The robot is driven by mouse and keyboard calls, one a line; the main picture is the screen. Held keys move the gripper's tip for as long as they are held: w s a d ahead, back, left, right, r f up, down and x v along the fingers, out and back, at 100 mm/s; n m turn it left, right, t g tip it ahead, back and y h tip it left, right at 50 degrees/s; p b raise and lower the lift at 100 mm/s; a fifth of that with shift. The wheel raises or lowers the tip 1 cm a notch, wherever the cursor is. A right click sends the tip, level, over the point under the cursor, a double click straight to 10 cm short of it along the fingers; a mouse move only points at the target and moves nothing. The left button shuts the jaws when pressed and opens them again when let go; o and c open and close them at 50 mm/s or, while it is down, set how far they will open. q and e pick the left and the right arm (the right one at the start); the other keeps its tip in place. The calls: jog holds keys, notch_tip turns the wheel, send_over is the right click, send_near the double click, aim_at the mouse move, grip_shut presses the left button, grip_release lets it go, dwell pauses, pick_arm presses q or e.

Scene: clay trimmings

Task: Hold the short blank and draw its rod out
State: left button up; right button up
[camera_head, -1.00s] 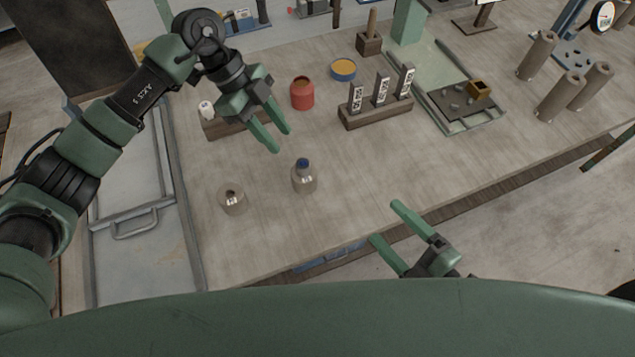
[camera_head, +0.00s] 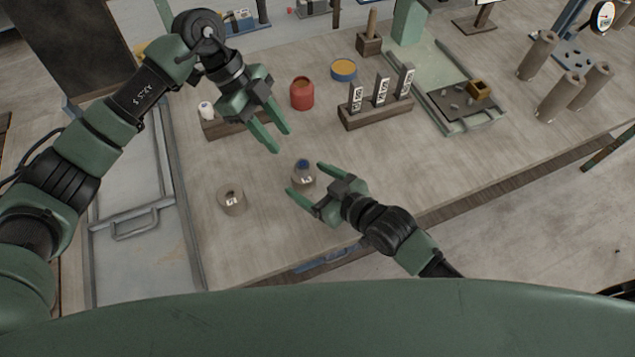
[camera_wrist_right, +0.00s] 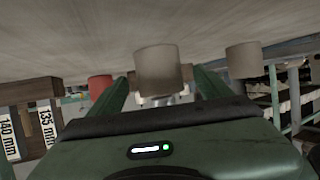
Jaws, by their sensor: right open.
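Two squat grey-beige blanks stand on the bench. One blank (camera_head: 303,180) has a blue-topped rod (camera_head: 302,163) in its top; the other blank (camera_head: 231,203), to its left, has a dark hole on top. Both carry small labels that I cannot read. My right gripper (camera_head: 304,178) is open, its fingertips close around the near side of the blue-topped blank. In the right wrist view a blank (camera_wrist_right: 158,72) shows between the open fingers, and another blank (camera_wrist_right: 243,61) is to the right. Contact cannot be told. My left gripper (camera_head: 282,141) is open and empty, above and behind the blue-topped blank.
A red pot (camera_head: 302,97) and a blue-rimmed dish (camera_head: 343,68) stand behind. A wooden block with upright labelled gauges (camera_head: 375,113) is to the right. A tray (camera_head: 452,125) and tall cylinders (camera_head: 557,98) lie farther right. The bench left of the front blanks is clear.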

jog(key=x, duration=0.5)
jog(key=shift+w+a+f, duration=0.1)
jog(key=shift+w+a, duration=0.1)
jog(key=shift+w, duration=0.05)
jog(key=c, duration=1.7)
pick_arm(q)
jog(key=o, duration=0.4)
jog(key=shift+d, duration=0.1)
pick_arm(e)
jog(key=shift+d, duration=0.1)
pick_arm(q)
jog(key=m+t+y, duration=0.2)
jog(key=t+y, duration=0.1)
jog(key=y, duration=0.3)
send_near(303, 164)
jog(key=f, duration=0.4)
jog(key=shift+s+f, duration=0.25)
jog(key=shift+w+a+f, duration=0.1)
jog(key=shift+w+f, duration=0.05)
jog(key=shift+f, duration=0.85)
jog(key=shift+w+a+f, duration=0.15)
jog(key=shift+f, duration=0.85)
jog(key=shift+w+a+f, duration=0.1)
jog(key=shift+w+f, duration=0.05)
jog(key=shift+f, duration=0.85)
